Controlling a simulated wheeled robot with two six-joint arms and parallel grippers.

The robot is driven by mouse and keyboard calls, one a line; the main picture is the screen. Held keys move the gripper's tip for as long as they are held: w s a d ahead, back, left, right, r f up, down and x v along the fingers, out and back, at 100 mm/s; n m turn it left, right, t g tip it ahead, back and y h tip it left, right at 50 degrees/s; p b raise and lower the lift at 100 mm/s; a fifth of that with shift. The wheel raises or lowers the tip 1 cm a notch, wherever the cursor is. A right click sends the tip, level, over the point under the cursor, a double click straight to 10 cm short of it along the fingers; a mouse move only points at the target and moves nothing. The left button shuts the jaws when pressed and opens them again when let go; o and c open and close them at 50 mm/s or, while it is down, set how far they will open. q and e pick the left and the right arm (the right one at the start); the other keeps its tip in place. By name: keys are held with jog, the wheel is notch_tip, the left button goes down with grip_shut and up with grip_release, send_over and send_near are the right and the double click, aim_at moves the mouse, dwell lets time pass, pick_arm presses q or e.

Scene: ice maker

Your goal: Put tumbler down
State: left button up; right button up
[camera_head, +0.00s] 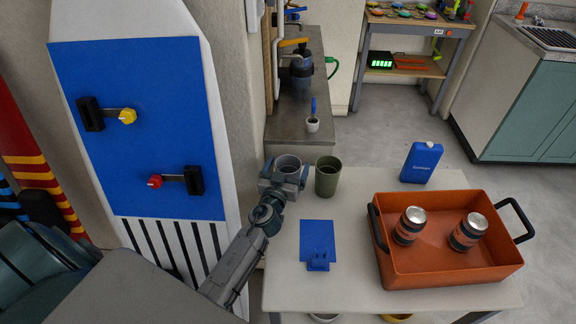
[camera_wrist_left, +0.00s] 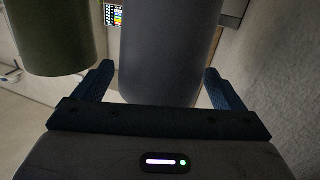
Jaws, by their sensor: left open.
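A grey tumbler (camera_head: 288,162) stands upright at the back left corner of the white table (camera_head: 345,285). My left gripper (camera_head: 285,181) is open, with one finger on each side of the grey tumbler. In the left wrist view the grey tumbler (camera_wrist_left: 165,50) sits between the spread fingers (camera_wrist_left: 160,88), with a gap visible beside each finger. The tumbler's base is hidden behind the gripper. A dark green tumbler (camera_head: 327,180) stands close to its right; it also shows in the left wrist view (camera_wrist_left: 52,38). My right gripper is not in view.
An orange tray (camera_head: 450,272) with two dark canisters fills the table's right side. A blue bottle (camera_head: 421,163) stands behind it. A blue board (camera_head: 317,240) lies front left of the tray. A blue panel with knobs (camera_head: 140,130) rises left of the arm.

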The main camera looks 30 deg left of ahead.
pick_arm(q)
jog(key=s+d+b, duration=0.2)
jog(key=s+b, duration=0.1)
jog(key=s, duration=0.8)
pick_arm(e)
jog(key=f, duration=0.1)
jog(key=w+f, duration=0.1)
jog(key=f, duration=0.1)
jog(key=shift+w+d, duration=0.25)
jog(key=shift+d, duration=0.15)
pick_arm(q)
jog(key=shift+f, duration=0.1)
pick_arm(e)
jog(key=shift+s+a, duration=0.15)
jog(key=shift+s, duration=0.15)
